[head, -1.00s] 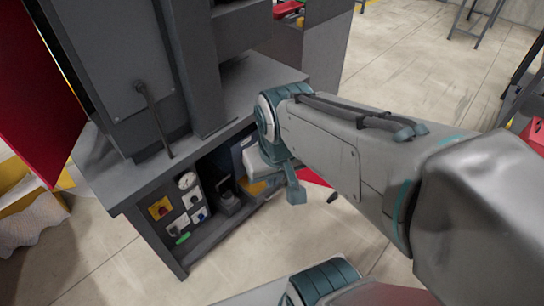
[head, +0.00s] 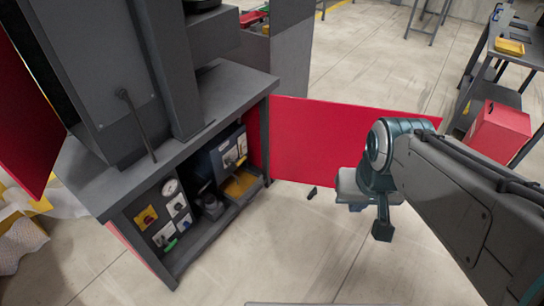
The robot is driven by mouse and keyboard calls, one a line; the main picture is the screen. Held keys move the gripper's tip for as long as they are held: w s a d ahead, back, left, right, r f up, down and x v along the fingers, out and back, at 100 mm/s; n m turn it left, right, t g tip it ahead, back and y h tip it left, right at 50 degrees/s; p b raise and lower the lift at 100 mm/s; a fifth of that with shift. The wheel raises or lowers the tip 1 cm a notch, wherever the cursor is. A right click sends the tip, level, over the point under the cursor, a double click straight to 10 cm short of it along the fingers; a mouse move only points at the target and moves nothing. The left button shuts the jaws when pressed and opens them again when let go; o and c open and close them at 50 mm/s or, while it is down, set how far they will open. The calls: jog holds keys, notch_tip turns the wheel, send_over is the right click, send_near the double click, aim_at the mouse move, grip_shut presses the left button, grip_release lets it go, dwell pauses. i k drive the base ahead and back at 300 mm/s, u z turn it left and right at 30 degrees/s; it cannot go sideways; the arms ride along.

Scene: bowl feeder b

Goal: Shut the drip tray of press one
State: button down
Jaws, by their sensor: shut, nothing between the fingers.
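A tall dark grey machine (head: 105,85), which may be press one, stands on a grey bench (head: 235,88) at the left. I cannot clearly make out its drip tray. A low dark tray with a yellow-brown floor (head: 240,184) shows in the open bay under the bench top; I cannot tell whether it is the drip tray. My gripper (head: 382,231) hangs at the end of my arm, right of the bench and in front of a red panel. Its fingers are shut and empty, and it touches nothing that I can see.
The red panel (head: 310,135) stands out from the bench's right end. Gauges and switches (head: 165,215) fill the bay's left part. A red box (head: 497,132) stands by a table (head: 515,60) at the right. The floor (head: 290,240) before the bench is clear.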

aim_at(244, 197)
jog(key=u, duration=0.05)
jog(key=i, duration=0.85)
jog(key=u, duration=0.75)
jog(key=i, duration=0.6)
jog(key=u, duration=0.4)
